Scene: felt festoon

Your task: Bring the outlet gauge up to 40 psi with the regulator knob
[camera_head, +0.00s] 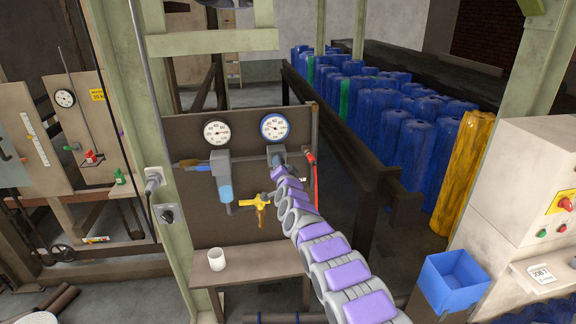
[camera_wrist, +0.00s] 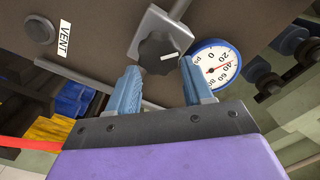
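The black regulator knob (camera_wrist: 158,52) with a white pointer mark sits on a grey block in the wrist view. My gripper (camera_wrist: 160,66) has one blue finger on each side of it, with narrow gaps showing; it looks open around the knob. The blue-rimmed gauge (camera_wrist: 213,66) is beside the right finger, which partly covers its edge. Its red needle points near the 40 mark. In the head view this gauge (camera_head: 274,127) is above my gripper (camera_head: 277,160), which hides the knob. A dark-rimmed gauge (camera_head: 215,133) is to its left.
A blue filter bowl (camera_head: 224,180), a yellow valve (camera_head: 255,202) and a red hose (camera_head: 314,178) are close around my arm on the dark panel. A white cup (camera_head: 217,259) stands on the shelf below. A VENT label (camera_wrist: 65,40) is by a round button.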

